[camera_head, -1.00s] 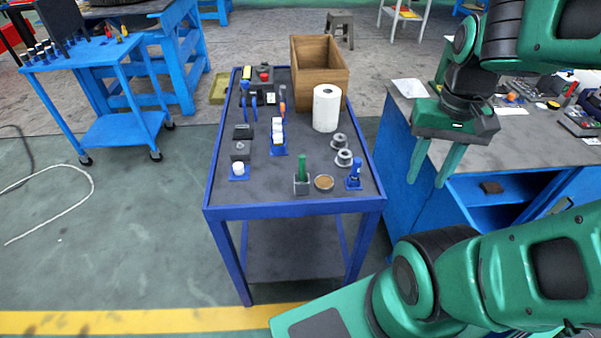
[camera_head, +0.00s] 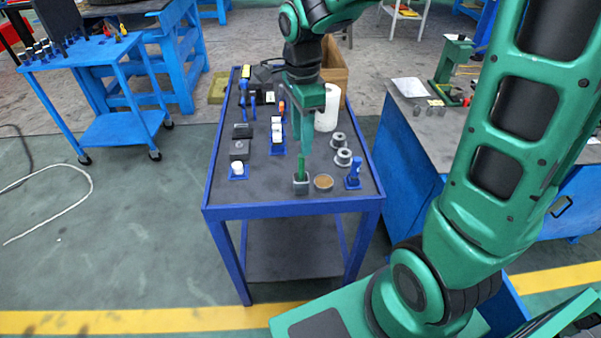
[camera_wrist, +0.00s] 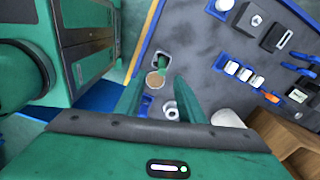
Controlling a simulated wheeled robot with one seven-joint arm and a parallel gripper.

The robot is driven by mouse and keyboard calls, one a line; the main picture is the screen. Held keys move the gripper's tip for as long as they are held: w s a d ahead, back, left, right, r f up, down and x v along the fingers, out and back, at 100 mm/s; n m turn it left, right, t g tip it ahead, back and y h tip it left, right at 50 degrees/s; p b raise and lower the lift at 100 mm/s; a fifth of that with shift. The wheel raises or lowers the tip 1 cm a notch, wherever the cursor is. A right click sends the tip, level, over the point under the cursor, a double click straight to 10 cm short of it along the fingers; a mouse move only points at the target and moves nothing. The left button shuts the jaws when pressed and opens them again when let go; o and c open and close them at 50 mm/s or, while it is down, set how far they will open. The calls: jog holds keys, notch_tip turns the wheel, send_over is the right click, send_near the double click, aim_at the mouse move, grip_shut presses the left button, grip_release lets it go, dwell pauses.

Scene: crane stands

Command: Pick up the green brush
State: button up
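The green brush (camera_head: 301,168) stands upright in a small grey holder (camera_head: 301,187) near the front edge of the blue-framed cart. It shows in the wrist view (camera_wrist: 169,68) just beyond my fingertips. My gripper (camera_head: 303,150) points down over the front part of the cart, its fingers seen nearly edge-on close to the brush's top. In the wrist view my gripper (camera_wrist: 157,82) has its two fingers apart, with nothing held between them. The brush appears apart from both fingers.
A round brown-topped dish (camera_head: 323,182) sits right beside the holder. A blue item (camera_head: 353,175) and grey metal rings (camera_head: 343,157) stand to the right. A paper roll (camera_head: 327,116) and wooden box (camera_head: 333,72) stand behind. Small white-topped items (camera_head: 277,136) are at left.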

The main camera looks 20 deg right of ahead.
aim_at(301, 167)
notch_tip(301, 167, down, 6)
jog(key=shift+r, duration=0.2)
jog(key=shift+w+f, duration=0.2)
jog(key=shift+f, duration=2.3)
grip_shut()
